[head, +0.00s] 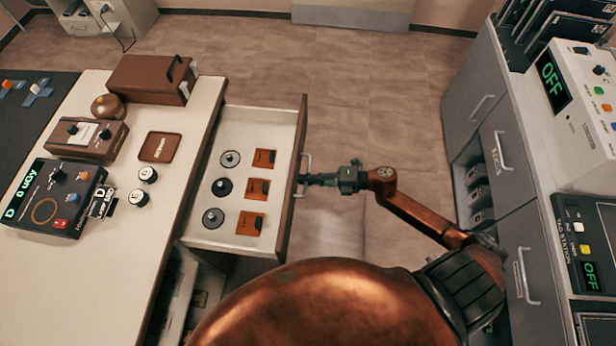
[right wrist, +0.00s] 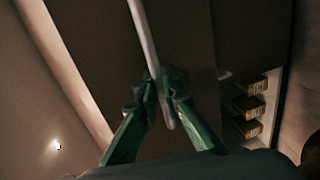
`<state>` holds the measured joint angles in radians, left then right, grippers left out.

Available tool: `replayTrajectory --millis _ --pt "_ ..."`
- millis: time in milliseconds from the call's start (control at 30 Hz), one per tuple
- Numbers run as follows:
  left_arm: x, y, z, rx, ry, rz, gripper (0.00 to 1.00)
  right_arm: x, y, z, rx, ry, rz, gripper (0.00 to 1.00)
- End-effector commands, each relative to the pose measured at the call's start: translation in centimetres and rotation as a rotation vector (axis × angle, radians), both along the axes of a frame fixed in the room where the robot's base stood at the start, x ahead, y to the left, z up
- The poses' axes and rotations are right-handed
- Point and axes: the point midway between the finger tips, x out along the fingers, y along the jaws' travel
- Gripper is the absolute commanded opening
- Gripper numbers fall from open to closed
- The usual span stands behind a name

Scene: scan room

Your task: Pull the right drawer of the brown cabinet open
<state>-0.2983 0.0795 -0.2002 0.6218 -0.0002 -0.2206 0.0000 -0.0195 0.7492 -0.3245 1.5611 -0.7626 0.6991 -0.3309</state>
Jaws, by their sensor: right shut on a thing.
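The drawer (head: 262,130) of the brown cabinet (head: 209,150) stands pulled well out, with its white inside showing. Round grey discs and orange-brown cards lie in it in two columns. Its pale bar handle (head: 305,160) is on the brown front. My right gripper (head: 306,179) is at this handle, its arm reaching in from the right. In the right wrist view, the green fingers (right wrist: 162,88) are closed around the lower part of the handle bar (right wrist: 143,35), in front of the dark brown drawer front (right wrist: 195,35). My left gripper is not in view.
The cabinet's white top holds a brown box (head: 150,78), a dose meter (head: 52,198) and small devices. A grey cabinet (head: 510,150) with consoles stands at the right. Bare floor (head: 370,110) lies between them, partly crossed by my right arm.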

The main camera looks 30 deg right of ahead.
Motion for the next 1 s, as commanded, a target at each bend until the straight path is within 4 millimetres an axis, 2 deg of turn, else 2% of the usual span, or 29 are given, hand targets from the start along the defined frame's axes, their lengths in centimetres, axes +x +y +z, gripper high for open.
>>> replayTrajectory --millis 367,400,467,767,867,1000 --pt "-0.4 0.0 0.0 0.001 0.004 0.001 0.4 -0.2 0.1 -0.1 0.001 0.001 0.007 0.0" --pt "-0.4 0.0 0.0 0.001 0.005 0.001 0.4 -0.2 0.1 -0.1 0.001 0.001 0.007 0.09" --pt "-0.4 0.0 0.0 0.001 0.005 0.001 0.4 -0.2 0.1 -0.1 0.001 0.001 0.006 0.13" --pt "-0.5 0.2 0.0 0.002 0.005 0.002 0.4 -0.2 -0.1 0.0 0.0 0.0 0.003 0.15" --pt "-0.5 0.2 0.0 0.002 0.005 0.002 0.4 -0.6 -0.7 0.0 -0.001 0.002 0.002 0.15" --pt "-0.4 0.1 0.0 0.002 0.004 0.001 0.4 -1.9 -2.4 0.4 -0.001 0.004 0.002 0.15"
